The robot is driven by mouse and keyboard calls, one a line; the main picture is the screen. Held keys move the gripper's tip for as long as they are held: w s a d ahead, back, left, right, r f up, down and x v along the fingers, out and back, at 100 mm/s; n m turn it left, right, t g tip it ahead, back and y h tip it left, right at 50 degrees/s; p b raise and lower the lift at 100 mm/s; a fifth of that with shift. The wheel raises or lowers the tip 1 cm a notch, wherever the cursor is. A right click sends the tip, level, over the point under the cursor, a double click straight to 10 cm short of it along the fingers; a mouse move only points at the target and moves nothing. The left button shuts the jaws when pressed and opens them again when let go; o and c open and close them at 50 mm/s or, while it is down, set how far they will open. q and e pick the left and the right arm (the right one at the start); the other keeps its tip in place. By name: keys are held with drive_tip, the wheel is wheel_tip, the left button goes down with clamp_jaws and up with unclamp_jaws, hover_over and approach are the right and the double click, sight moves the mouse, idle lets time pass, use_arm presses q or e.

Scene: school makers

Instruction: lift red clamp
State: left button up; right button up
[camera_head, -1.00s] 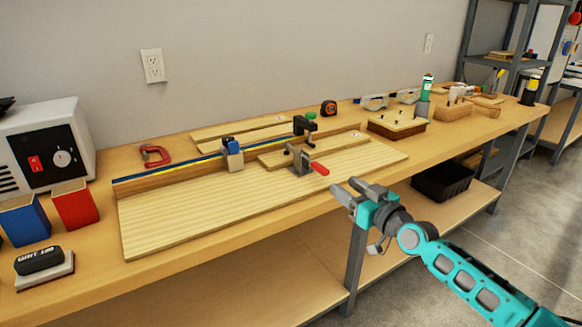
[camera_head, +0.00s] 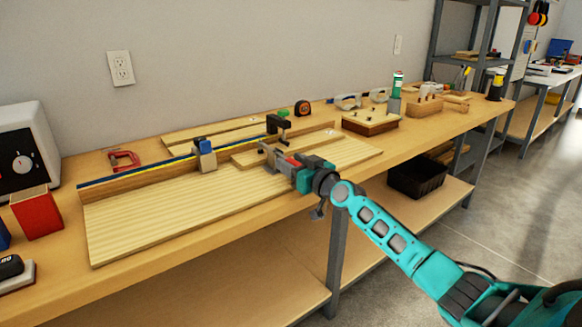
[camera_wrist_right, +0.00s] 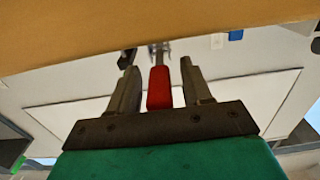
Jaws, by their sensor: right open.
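A clamp with a red handle (camera_head: 293,161) stands on the pale wooden board, its grey metal body partly hidden by my right gripper. My right gripper (camera_head: 288,163) is open, with its fingers around the handle. In the right wrist view, the red handle (camera_wrist_right: 159,88) lies between the two spread fingers of the gripper (camera_wrist_right: 158,80), with a visible gap on each side. A red C-clamp (camera_head: 123,161) lies flat on the bench at the left, far from the gripper. My left gripper is not in view.
The pale board (camera_head: 150,225) carries a long fence (camera_head: 135,180) with a blue-and-grey clamp (camera_head: 205,153) and a black clamp (camera_head: 278,125). The board's front left is clear.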

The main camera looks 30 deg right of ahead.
drive_tip(key=shift+w, duration=0.4)
clamp_jaws()
drive_tip(key=shift+r, duration=0.1)
idle(0.4)
